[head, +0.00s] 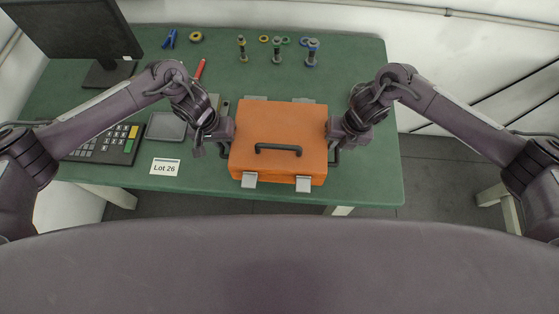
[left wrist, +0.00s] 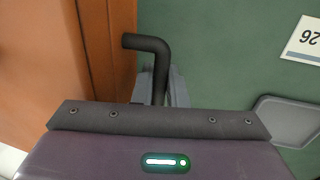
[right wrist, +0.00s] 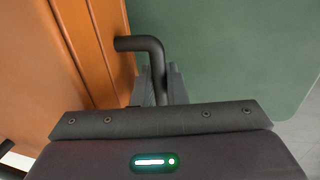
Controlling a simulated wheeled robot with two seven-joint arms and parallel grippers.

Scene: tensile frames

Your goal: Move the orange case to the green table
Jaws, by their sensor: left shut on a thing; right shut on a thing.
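The orange case (head: 280,134) is over the front middle of the green table (head: 370,100), its black top handle and two grey latches facing me. I cannot tell whether it rests on the table or is held just above it. My left gripper (head: 224,138) is shut on the black side handle (left wrist: 150,45) at the case's left side. My right gripper (head: 334,138) is shut on the other black side handle (right wrist: 145,45) at its right side. The case's orange side also shows in the left wrist view (left wrist: 50,50) and the right wrist view (right wrist: 60,60).
On the table stand a monitor (head: 70,28), a keypad (head: 108,145), a grey tray (head: 166,126) and a "Lot 26" card (head: 165,167) to the left. Several small spools and rings (head: 277,48) and blue clamps (head: 169,39) lie at the back. The table's right end is clear.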

